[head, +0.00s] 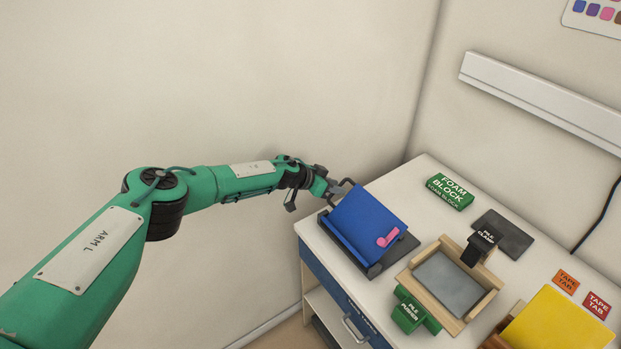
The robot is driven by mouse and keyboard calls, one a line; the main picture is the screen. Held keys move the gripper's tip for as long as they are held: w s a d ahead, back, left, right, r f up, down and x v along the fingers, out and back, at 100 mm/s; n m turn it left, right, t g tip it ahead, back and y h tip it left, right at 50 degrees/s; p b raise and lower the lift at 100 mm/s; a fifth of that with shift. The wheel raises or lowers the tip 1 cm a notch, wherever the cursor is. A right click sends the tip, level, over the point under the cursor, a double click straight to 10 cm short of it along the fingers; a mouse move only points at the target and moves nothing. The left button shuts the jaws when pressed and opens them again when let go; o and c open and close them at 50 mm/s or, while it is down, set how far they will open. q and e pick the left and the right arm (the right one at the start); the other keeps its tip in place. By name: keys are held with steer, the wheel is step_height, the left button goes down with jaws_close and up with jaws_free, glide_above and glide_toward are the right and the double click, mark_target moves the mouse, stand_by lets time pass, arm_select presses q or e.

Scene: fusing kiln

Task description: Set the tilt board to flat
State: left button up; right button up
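The tilt board (366,221) is a blue panel on a dark base (396,250), at the left end of the white table. The panel is tilted, with its far edge raised off the base. A pink piece (388,238) lies on its right part. A dark looped handle (347,183) shows at its upper left corner. My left gripper (337,191) is at that corner, close to the handle. Its fingers are small and partly overlap the handle, so I cannot tell whether they are shut on it. My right gripper is not in view.
A green foam block (450,191) lies behind the board. To the right are a dark pile clamp (487,236), a wooden tray (460,313) with a grey sheet, a green pile pusher (409,311), a yellow board (560,325) and two tape tabs (566,281). Walls stand behind.

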arm_select(q)
steer(key=v, duration=1.1)
steer(key=shift+a+r+b, duration=0.15)
steer(key=shift+a+b, duration=0.15)
steer(key=shift+s, duration=0.1)
